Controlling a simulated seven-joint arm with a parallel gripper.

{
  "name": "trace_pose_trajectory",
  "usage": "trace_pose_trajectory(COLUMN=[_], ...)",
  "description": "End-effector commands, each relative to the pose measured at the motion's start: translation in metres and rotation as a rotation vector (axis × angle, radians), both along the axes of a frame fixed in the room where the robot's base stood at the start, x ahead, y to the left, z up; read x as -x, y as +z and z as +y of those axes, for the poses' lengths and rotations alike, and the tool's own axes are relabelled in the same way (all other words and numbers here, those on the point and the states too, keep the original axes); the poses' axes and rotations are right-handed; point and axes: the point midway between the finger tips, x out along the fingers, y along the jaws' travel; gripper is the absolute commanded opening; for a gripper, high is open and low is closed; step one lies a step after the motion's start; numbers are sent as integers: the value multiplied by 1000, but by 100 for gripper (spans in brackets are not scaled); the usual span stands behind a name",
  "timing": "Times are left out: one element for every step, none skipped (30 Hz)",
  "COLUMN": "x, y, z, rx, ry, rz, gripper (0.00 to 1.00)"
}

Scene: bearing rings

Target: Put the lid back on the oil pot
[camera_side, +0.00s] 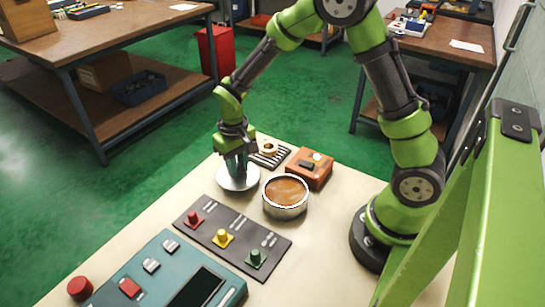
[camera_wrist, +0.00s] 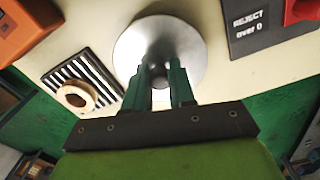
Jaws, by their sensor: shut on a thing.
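The lid (camera_side: 238,184) is a round, shiny silver disc, left of the oil pot in the side view. It also shows in the wrist view (camera_wrist: 194,48). The oil pot (camera_side: 286,211) is a short, round metal pot, open at the top, with brown oil inside. My gripper (camera_side: 238,171) points down over the middle of the lid and is shut on its knob. Its fingers (camera_wrist: 161,78) hide most of the knob. I cannot tell whether the lid touches the table or is slightly above it. The pot is not in the wrist view.
A slotted rack (camera_side: 270,153) with a ring and an orange box (camera_side: 310,168) stand behind the pot. A dark board (camera_side: 232,238) with red, yellow and green knobs lies in front. A teal control panel (camera_side: 165,275) is at the front left. The table's left strip is clear.

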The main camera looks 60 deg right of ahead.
Motion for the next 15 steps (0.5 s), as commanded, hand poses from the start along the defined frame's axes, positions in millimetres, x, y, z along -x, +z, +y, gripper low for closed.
trace_pose_trajectory(x=[-1,-1,-1,-1,-1,-1,-1,-1,-1,-1,-1,-2,-2,1,7], y=[11,18,26,33,39,47,53,58,64,69,73,81,87,94,102], z=[0,0,0,0,0,0,0,0,0,0,0,0,1,1,1], rx=[0,0,0,-1,-1,0,0,0,0,0,1,0,0,0,0], ry=[0,1,1,1,0,1,1,1,1,1,1,0,1,4,6], rz=[-7,-7,-7,-9,-8,-7,-7,-6,-6,-5,-6,-6,-7,-7,-6], gripper=[0,0,0,0,0,0,0,0,0,0,0,0,0,0,0])
